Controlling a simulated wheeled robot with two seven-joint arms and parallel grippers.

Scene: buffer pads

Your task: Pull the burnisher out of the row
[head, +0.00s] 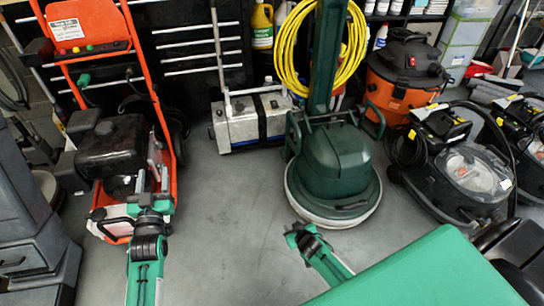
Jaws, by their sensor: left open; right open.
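A dark green floor machine with a round, pale-rimmed base (333,170) stands upright in the middle of the row. I take it to be the burnisher. Its green column rises out of the top of the view, with a coiled yellow cord around it. My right gripper (296,230) is open and empty, just in front of the base's lower left rim and apart from it. My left gripper (150,206) is open, in front of the orange-framed machine (160,95) at the left. Whether it touches that machine I cannot tell.
A grey box-shaped machine (252,118) stands left of the green one. An orange and black vacuum (400,75) and a black machine with a clear dome (460,175) stand to its right. Dark grey units line the left edge. Grey floor (230,220) is clear in front.

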